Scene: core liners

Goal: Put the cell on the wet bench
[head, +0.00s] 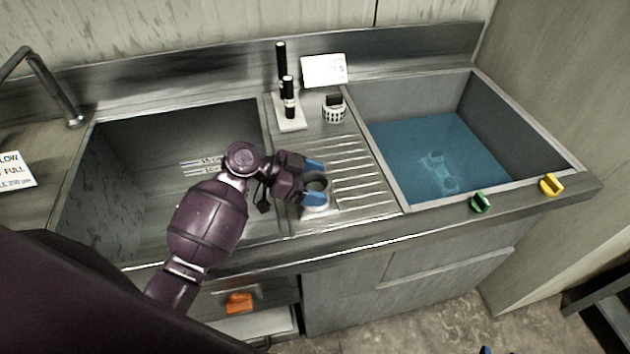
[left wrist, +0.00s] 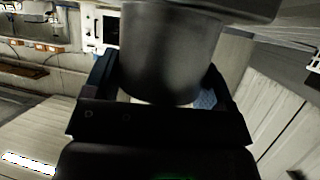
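The cell is a grey metal cylinder (head: 317,184), open at the top, upright at the left front of the ribbed drainboard. A pale round base (head: 316,209) shows under it; I cannot tell whether the cell touches it. My left gripper (head: 314,182) reaches in from the left, its blue fingertips on opposite sides of the cell and seemingly against its wall. The left wrist view shows the cylinder (left wrist: 170,55) filling the space between the fingers. The wet bench (head: 340,232) is the steel counter with two basins. Only a blue tip of my right gripper (head: 485,350) shows.
The left basin (head: 120,180) looks dry; the right basin (head: 520,110) holds blue liquid with a clear object (head: 438,172) in it. Green (head: 480,202) and yellow (head: 551,184) knobs line the front.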

